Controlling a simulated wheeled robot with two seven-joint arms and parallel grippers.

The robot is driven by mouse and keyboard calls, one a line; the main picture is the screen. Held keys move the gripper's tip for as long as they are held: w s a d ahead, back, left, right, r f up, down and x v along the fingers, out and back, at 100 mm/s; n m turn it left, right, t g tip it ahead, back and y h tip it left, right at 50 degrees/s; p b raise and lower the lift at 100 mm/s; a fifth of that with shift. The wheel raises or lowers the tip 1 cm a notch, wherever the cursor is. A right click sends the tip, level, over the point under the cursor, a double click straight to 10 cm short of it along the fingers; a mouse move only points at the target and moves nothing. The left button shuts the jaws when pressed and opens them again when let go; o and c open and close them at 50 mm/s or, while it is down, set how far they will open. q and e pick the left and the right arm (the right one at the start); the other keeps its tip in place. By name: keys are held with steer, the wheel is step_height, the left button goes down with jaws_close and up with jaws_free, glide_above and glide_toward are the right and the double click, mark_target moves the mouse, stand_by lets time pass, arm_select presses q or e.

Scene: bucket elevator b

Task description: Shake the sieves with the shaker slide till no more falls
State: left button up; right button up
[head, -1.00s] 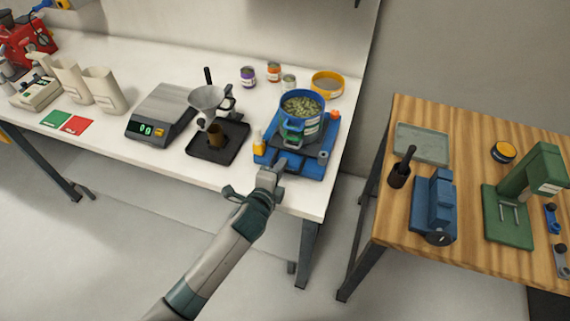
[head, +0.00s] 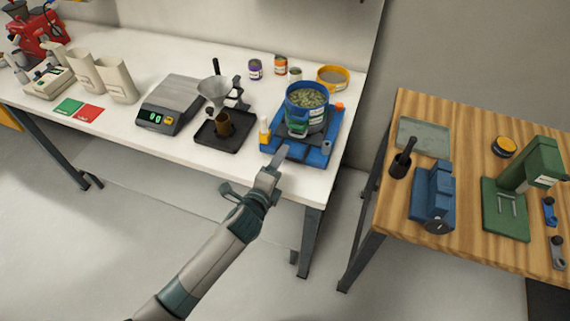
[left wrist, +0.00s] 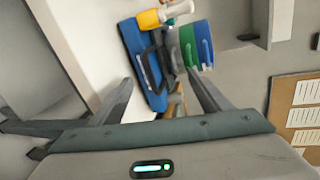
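The blue shaker (head: 325,152) stands at the right end of the white bench, with a dark handle (left wrist: 150,62) on its near side in the left wrist view. A stack of round sieves (head: 307,110) sits on it; the blue top one holds greenish bits, and green and blue rings (left wrist: 195,45) show in the wrist view. My left gripper (head: 275,163) is at the shaker's front left corner. In the wrist view its two fingers (left wrist: 160,82) are spread with nothing between them, short of the handle. My right gripper is not in view.
A small orange bottle (head: 264,133) stands left of the shaker. A black tray (head: 208,139) with a funnel stand and a scale (head: 172,103) are further left. Jars and a yellow-rimmed bowl (head: 333,77) stand behind. A wooden table (head: 470,135) is to the right.

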arm_select(q)
steer(key=shift+o, duration=1.1)
steer(key=s+a+f+m+t+b, duration=0.1)
steer(key=s+a+f+m+b, duration=0.1)
steer(key=s+f+m+b, duration=0.2)
steer(key=s+m+b, duration=0.1)
steer(key=m+b, duration=0.2)
steer(key=m, duration=0.1)
steer(key=shift+s, duration=0.4)
steer(key=s+a+m+t+h+b, duration=0.1)
steer(key=s+m+t+b, duration=0.1)
steer(key=s+m+b, duration=0.3)
steer(key=s+m, duration=0.1)
steer(key=m, duration=0.2)
steer(key=shift+s, duration=0.25)
steer(key=shift+w, duration=0.1)
steer(key=p+x, duration=0.2)
steer(key=x, duration=1.3)
steer(key=shift+w+p, duration=0.35)
steer(key=shift+x, duration=0.8)
